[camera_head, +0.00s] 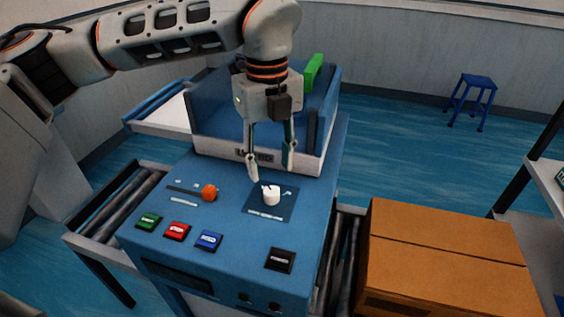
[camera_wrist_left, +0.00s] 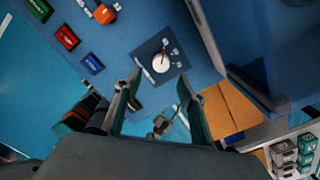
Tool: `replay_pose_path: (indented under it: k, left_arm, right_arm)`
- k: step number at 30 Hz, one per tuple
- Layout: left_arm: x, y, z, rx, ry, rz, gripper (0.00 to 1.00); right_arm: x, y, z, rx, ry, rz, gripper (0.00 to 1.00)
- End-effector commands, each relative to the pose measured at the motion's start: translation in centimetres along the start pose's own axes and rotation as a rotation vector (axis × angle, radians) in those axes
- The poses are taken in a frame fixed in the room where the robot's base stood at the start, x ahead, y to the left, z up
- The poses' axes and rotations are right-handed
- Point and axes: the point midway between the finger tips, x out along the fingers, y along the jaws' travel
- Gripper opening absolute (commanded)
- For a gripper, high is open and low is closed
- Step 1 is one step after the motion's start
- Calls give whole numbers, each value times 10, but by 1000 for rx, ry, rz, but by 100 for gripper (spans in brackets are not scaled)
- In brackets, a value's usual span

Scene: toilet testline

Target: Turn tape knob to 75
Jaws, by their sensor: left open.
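The tape knob is a white round knob (camera_head: 270,195) on a dark square plate (camera_head: 259,211) on the blue machine's top panel. It also shows in the left wrist view (camera_wrist_left: 161,64), with a dark reddish pointer mark on it. Small white scale marks surround it, too small to read. My left gripper (camera_head: 270,172) points down with its fingers spread, just above and behind the knob, apart from it. My right gripper is not seen.
An orange-red knob (camera_head: 209,192) sits left of the plate. Green (camera_head: 149,221), red (camera_head: 177,231), blue (camera_head: 209,240) and black (camera_head: 280,259) buttons line the front. A cardboard box (camera_head: 446,259) is at the right.

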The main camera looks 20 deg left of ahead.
Motion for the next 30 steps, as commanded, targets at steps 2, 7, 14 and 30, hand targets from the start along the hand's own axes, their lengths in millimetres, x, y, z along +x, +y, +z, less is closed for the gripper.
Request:
replay_pose_path:
  k: [2, 7, 14, 30]
  left_arm:
    - [-1, 1, 1, -4, -4, 0, 40]
    - [10, 1, 1, -5, -4, 3, 40]
    - [45, 1, 1, -4, -2, 3, 40]
    - [77, 1, 2, -4, -4, 1, 40]
  right_arm:
    - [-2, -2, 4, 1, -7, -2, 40]
    - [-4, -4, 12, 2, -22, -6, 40]
    - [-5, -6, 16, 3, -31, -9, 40]
    - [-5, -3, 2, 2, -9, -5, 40]
